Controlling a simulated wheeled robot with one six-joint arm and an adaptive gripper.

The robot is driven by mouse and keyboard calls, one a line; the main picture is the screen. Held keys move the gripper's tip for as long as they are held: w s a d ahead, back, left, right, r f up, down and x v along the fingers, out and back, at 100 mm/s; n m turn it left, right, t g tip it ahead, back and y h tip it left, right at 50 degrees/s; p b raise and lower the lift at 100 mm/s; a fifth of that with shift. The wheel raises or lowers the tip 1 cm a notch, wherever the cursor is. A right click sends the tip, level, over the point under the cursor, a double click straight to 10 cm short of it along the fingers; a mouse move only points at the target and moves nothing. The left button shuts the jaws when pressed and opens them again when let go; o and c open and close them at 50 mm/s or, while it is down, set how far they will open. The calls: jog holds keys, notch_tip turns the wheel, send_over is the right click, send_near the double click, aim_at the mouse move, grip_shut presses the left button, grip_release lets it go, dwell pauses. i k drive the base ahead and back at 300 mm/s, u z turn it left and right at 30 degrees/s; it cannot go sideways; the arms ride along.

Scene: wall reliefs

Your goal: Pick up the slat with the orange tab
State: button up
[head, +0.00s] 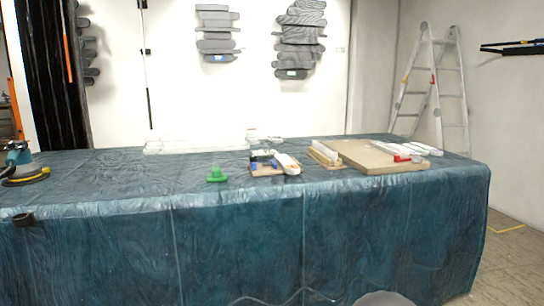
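I cannot make out a slat with a clear orange tab. Grey slats hang in stacked reliefs on the white wall: a left stack (216,32) with a small blue mark at its bottom, and a larger right stack (300,38) with a small green mark at its bottom. Another grey stack (86,45) hangs further left, beside a dark panel with a thin orange upright strip (67,58). Pale slat-like pieces (420,148) lie at the right of the table near a red item (403,158). My gripper is not in view.
A table (130,240) under a blue-green cover spans the view before the wall. It holds a wooden board (365,156), a green piece (216,175), clear trays (195,145) and a sander-like tool (22,164). A stepladder (433,80) stands behind right. The table's left middle is mostly clear.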

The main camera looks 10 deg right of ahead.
aim_at(288, 165)
jog(key=z, duration=0.65)
jog(key=i, duration=1.2)
jog(key=u, duration=0.15)
